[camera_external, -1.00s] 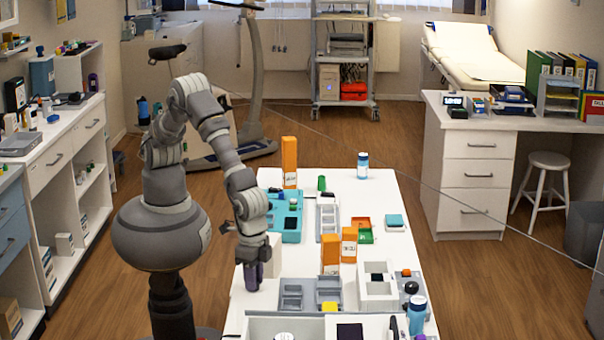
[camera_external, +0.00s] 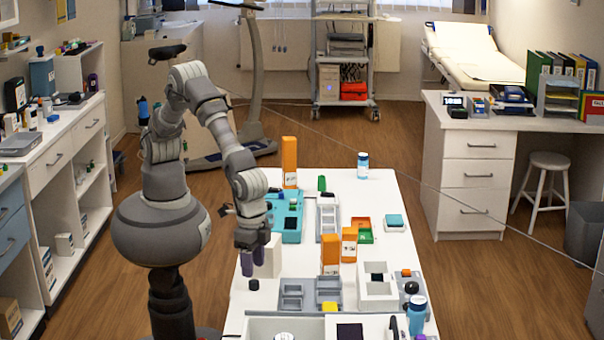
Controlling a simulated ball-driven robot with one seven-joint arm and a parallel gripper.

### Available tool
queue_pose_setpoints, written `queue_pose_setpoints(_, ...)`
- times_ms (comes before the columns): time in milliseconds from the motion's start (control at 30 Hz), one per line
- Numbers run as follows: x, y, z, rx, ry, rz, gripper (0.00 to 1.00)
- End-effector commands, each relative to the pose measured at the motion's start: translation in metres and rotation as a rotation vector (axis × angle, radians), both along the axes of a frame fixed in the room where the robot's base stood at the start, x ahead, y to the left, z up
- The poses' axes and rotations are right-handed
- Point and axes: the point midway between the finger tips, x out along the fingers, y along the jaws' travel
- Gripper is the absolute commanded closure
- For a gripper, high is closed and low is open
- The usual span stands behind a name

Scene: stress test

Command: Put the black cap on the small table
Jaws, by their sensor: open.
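A small black cap (camera_external: 254,285) sits on the white table (camera_external: 262,307), near its left edge. My gripper (camera_external: 254,261) is just above the cap, pointing down. Its two dark purple fingers are spread apart with a gap between them, and nothing shows between them. The cap looks clear of the fingertips. The white table is the only table directly under my gripper; whether it is the small table named in the task I cannot tell.
Grey trays (camera_external: 291,294) and a white block (camera_external: 270,255) stand right of my gripper. Orange boxes (camera_external: 330,256), a teal tray (camera_external: 288,225) and a blue bottle (camera_external: 417,314) are also on the table. Bare tabletop surrounds the cap.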

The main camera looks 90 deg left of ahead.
Motion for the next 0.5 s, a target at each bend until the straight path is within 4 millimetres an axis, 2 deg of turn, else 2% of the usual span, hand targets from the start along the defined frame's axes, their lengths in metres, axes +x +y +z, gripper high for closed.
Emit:
queue_pose_setpoints(33, 0.000, -0.001, 0.017, -0.003, -0.002, 0.000, 0.48)
queue_pose_setpoints(200, 0.000, 0.000, 0.053, -0.002, -0.002, 0.000, 0.48)
queue_pose_setpoints(333, 0.000, 0.000, 0.070, 0.000, -0.001, 0.001, 0.48)
queue_pose_setpoints(500, 0.000, 0.000, 0.076, 0.000, 0.000, 0.001, 0.48)
